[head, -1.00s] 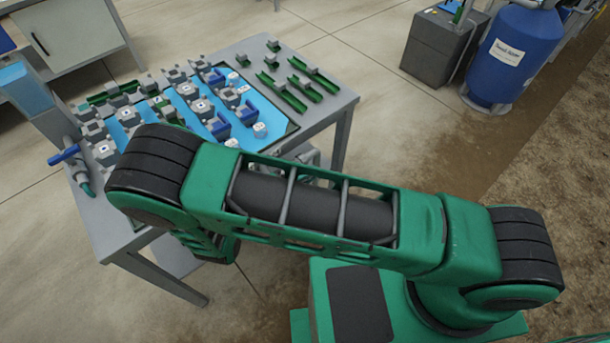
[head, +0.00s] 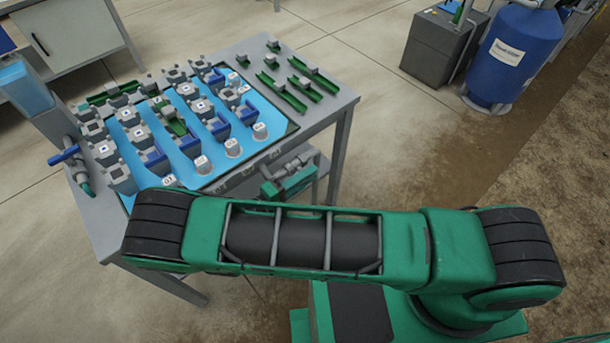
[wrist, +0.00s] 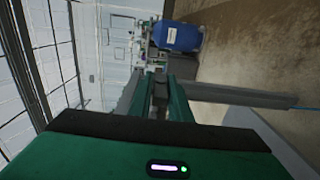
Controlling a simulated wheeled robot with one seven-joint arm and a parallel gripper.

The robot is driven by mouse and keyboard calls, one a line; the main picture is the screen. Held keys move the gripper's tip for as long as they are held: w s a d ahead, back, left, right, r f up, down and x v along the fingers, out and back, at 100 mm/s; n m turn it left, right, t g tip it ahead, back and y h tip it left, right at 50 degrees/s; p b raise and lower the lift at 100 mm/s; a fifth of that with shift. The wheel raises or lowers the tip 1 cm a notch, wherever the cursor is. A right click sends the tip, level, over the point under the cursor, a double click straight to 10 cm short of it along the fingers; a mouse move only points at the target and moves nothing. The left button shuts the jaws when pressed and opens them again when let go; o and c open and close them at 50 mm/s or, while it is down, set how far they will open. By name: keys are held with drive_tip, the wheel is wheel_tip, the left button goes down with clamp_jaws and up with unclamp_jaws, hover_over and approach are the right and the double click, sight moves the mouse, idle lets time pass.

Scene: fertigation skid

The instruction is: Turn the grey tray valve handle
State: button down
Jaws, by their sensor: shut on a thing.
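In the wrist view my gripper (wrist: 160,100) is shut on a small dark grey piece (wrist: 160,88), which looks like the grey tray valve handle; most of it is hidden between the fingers. In the head view my gripper is out of sight behind my green arm, so the grip cannot be checked there. The blue tray (head: 215,160) lies on the grey table, with several grey and blue blocks and white numbered pots in it. Grey pipework (head: 292,175) with a green part shows below the table's near edge.
The grey table (head: 325,97) holds green channel pieces (head: 283,92) at its back right. A blue-handled valve (head: 64,155) is at its left edge. A blue barrel (head: 497,58) and a dark grey box (head: 440,45) stand at the back right. The floor right of the table is clear.

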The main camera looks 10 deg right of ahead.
drive_tip(key=c, duration=1.7)
unclamp_jaws()
drive_tip(key=shift+s+a+f, duration=0.1)
drive_tip(key=shift+f, duration=0.15)
drive_tip(key=shift+r, duration=0.1)
drive_tip(key=v, duration=1)
drive_tip(key=shift+s+a, duration=0.15)
drive_tip(key=shift+a, duration=0.1)
